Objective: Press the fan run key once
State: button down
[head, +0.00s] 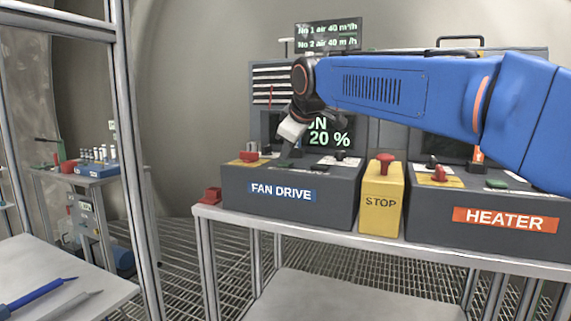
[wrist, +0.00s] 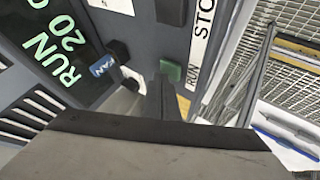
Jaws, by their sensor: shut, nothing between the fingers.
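The fan drive console (head: 290,211) is a dark grey box with a blue FAN DRIVE label, on the bench left of the yellow STOP box. The green fan run key (wrist: 171,70) shows in the wrist view beside a white RUN label (wrist: 196,92). My gripper (wrist: 160,88) is shut and empty, its tips right by the green key; I cannot tell whether they touch it. In the head view my gripper (head: 286,155) points down at the console top and largely hides the key. The fan screen (head: 328,136) shows 20 %, and reads RUN in the wrist view (wrist: 58,62).
The yellow STOP box (head: 381,202) with a red button stands right of the console. The heater console (head: 490,214) is further right. A red block (head: 211,195) sits at the bench's left corner. A metal frame post (head: 131,150) stands at the left.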

aim_at(287, 163)
jog(key=shift+r, duration=0.45)
jog(key=shift+r, duration=2.5)
